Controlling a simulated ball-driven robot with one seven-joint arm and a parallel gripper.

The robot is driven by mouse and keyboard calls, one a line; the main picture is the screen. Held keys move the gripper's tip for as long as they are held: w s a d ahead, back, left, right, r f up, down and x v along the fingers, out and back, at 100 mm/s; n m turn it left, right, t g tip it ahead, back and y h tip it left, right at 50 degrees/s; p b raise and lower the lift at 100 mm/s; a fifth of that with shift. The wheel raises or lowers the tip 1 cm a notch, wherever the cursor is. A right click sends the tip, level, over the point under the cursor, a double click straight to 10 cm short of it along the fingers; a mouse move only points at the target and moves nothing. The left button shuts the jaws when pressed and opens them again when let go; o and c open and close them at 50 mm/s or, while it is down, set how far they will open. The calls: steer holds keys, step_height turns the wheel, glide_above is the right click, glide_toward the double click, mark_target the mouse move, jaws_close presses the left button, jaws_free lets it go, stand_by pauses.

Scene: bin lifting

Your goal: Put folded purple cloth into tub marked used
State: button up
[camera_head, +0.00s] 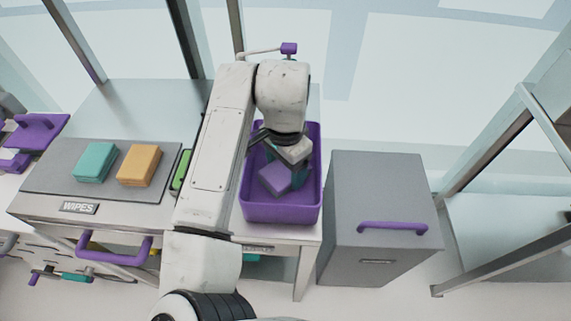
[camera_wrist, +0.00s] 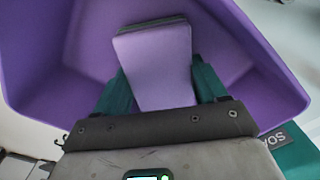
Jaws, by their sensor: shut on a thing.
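The folded purple cloth (camera_head: 274,179) is a flat block held inside the purple tub (camera_head: 283,214). It also shows in the wrist view (camera_wrist: 155,62), between the teal fingers of my gripper (camera_wrist: 163,88). My gripper (camera_head: 288,168) reaches down into the tub from above and is shut on the cloth. The tub's walls surround the cloth in the wrist view. Whether the cloth touches the tub's floor cannot be told. A small label on the table edge below the tub is too small to read.
A grey tray (camera_head: 50,180) marked WIPES holds a folded teal cloth (camera_head: 96,162) and a folded orange cloth (camera_head: 140,165) at the left. A green item (camera_head: 182,170) is partly hidden by my arm. A grey bin (camera_head: 376,205) with a purple handle stands right of the tub.

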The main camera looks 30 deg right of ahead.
mark_target(285, 168)
steer(key=shift+f, duration=0.1)
steer(key=o, duration=0.9)
steer(key=shift+o, duration=0.2)
step_height(285, 168, up, 12)
steer(key=shift+d, duration=0.1)
steer(key=s+d+f+n+t+h, duration=0.25)
steer(key=d+f+n, duration=0.2)
steer(key=d, duration=0.45)
steer(key=s+d+f+n+t+h, duration=0.1)
steer(key=s+d+f+n+h, duration=0.15)
steer(key=d+f, duration=0.45)
steer(key=s+a+f+n+g+y, duration=0.1)
steer(key=s+a+f+n+y, duration=0.1)
steer(key=s+a+f+n, duration=0.2)
steer(key=s+a+f+n+g+y, duration=0.1)
steer(key=s+a+f+n, duration=0.3)
steer(key=s+f, duration=0.7)
steer(key=s+a+y, duration=0.1)
steer(key=s, duration=0.3)
steer(key=shift+a+f+n+y, duration=0.2)
steer(key=shift+a+n+y, duration=0.1)
steer(key=shift+n+y, duration=0.1)
steer(key=shift+g, duration=0.25)
